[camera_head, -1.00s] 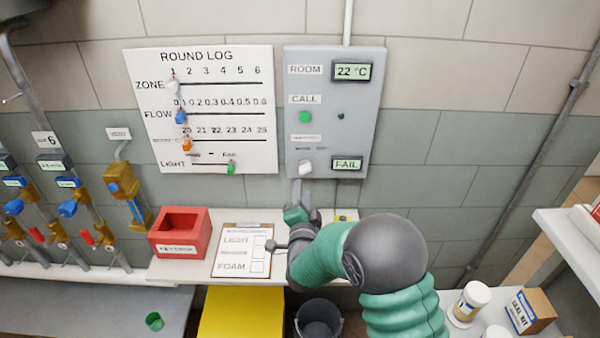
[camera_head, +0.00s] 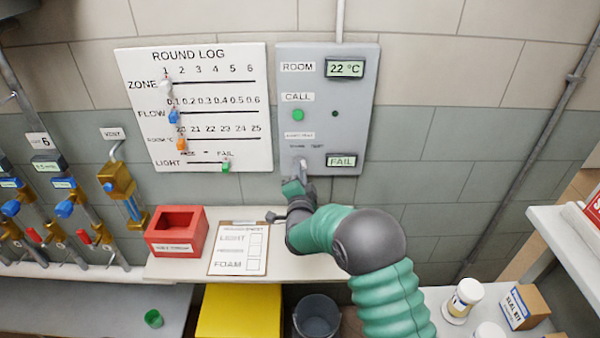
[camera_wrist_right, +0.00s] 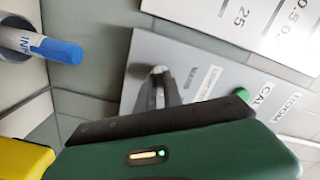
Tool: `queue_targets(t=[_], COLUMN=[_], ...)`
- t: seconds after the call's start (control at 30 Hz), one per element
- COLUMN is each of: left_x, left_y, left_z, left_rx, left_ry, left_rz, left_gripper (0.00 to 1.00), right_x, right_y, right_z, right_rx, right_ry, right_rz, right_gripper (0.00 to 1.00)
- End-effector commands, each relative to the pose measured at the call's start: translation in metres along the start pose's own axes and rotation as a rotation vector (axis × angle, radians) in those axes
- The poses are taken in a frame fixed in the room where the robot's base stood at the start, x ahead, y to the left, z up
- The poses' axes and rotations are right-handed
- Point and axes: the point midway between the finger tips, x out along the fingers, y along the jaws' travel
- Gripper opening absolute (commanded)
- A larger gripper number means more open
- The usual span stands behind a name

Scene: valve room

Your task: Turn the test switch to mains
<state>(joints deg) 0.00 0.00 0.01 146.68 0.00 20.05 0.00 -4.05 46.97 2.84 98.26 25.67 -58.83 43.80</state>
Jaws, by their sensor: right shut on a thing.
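The grey wall panel (camera_head: 350,110) carries a white test switch knob (camera_head: 296,162) at its lower left, under small labels too blurred to read. My right gripper (camera_head: 303,170) reaches up to the knob from below and is shut on it. The right wrist view shows the knob (camera_wrist_right: 158,71) at the tips of the grey fingers (camera_wrist_right: 163,88). The fingers hide part of the knob, so its exact angle is hard to tell. The display (camera_head: 342,160) beside it reads FAIL. My left gripper is not in view.
The panel also has a green call button (camera_head: 298,115) and a room display (camera_head: 345,68) reading 22 °C. The round log board (camera_head: 205,110) hangs to its left. A red box (camera_head: 176,246) and a clipboard (camera_head: 240,268) lie on the shelf below.

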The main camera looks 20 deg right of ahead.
Motion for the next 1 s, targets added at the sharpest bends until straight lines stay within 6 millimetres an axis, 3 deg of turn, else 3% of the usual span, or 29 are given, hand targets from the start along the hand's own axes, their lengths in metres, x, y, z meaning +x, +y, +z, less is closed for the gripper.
queue_targets(t=[0.57,1.0], left_x=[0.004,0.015], left_y=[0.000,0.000], left_z=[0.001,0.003], left_rx=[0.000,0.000], left_ry=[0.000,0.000], left_rz=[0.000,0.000], left_gripper=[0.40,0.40], right_x=[0.000,0.000], right_y=[0.004,0.004], right_z=[-0.002,-0.001], right_rx=[-0.071,-0.420], right_ry=[0.005,0.003], right_rz=[0.005,0.005], right_gripper=[0.00,0.00])
